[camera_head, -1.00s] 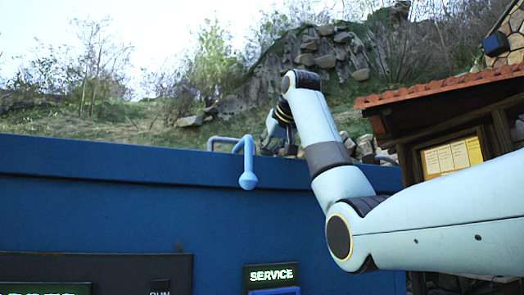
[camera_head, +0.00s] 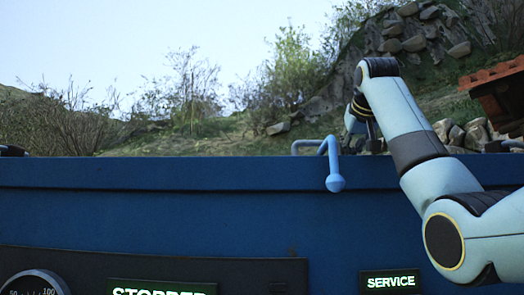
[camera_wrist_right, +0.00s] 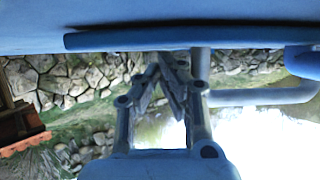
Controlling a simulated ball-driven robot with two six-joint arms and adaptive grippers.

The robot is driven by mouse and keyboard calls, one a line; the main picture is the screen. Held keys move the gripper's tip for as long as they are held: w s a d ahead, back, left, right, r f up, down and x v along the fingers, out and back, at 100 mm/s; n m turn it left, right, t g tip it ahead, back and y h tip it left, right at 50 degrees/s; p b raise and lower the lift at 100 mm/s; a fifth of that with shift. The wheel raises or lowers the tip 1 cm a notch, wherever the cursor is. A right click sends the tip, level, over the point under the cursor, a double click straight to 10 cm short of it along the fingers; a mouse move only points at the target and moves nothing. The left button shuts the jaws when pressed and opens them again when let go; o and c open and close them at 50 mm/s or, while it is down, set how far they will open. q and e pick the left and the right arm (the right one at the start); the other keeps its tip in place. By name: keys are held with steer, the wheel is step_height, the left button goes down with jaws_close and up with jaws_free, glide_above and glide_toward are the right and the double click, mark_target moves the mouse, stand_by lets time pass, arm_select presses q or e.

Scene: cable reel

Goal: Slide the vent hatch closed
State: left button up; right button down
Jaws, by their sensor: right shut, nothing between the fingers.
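My right gripper (camera_head: 371,142) is at the top edge of the blue cabinet (camera_head: 180,215), just right of a light-blue bent pipe (camera_head: 329,160) with a rounded end. Its fingers are small and partly hidden there. In the right wrist view the gripper (camera_wrist_right: 165,66) is shut and empty, its tips just short of a long blue edge (camera_wrist_right: 190,38). The pipe (camera_wrist_right: 265,97) runs beside the fingers on the right of that view. I cannot tell which blue part is the vent hatch. My left gripper is not in view.
The cabinet front carries a gauge (camera_head: 35,285), a lit "STOPPED" sign (camera_head: 160,291) and a lit "SERVICE" sign (camera_head: 390,282). A tiled roof (camera_head: 495,75) stands at the right. Rocks and a grassy slope lie behind. The air above the cabinet's left part is clear.

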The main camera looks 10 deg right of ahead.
steer(key=shift+w+a, duration=0.8)
steer(key=shift+a, duration=2.45)
steer(key=shift+w+a, duration=0.8)
steer(key=shift+a, duration=2.5)
steer(key=shift+w+a, duration=0.8)
steer(key=shift+a, duration=2.45)
steer(key=shift+s+d+r, duration=0.15)
steer(key=shift+d+r, duration=0.4)
steer(key=shift+r, duration=0.25)
steer(key=shift+s+d+r, duration=0.15)
steer(key=shift+d+r, duration=0.35)
steer(key=shift+r, duration=0.25)
steer(key=shift+s+a+b, duration=0.1)
steer(key=shift+s+b, duration=0.15)
steer(key=shift+b, duration=0.1)
steer(key=s+b, duration=0.2)
steer(key=s, duration=0.1)
steer(key=s+a+r+b, duration=0.1)
steer(key=s+b, duration=0.1)
steer(key=s, duration=0.2)
steer(key=s+a+b, duration=0.1)
steer(key=s+b, duration=0.1)
steer(key=s, duration=0.1)
steer(key=shift+s+a+r, duration=0.2)
steer(key=shift+a+r, duration=0.05)
steer(key=shift+r, duration=0.1)
steer(key=shift+s+a+r, duration=0.1)
steer(key=shift+s+r, duration=0.05)
steer(key=shift+s, duration=0.25)
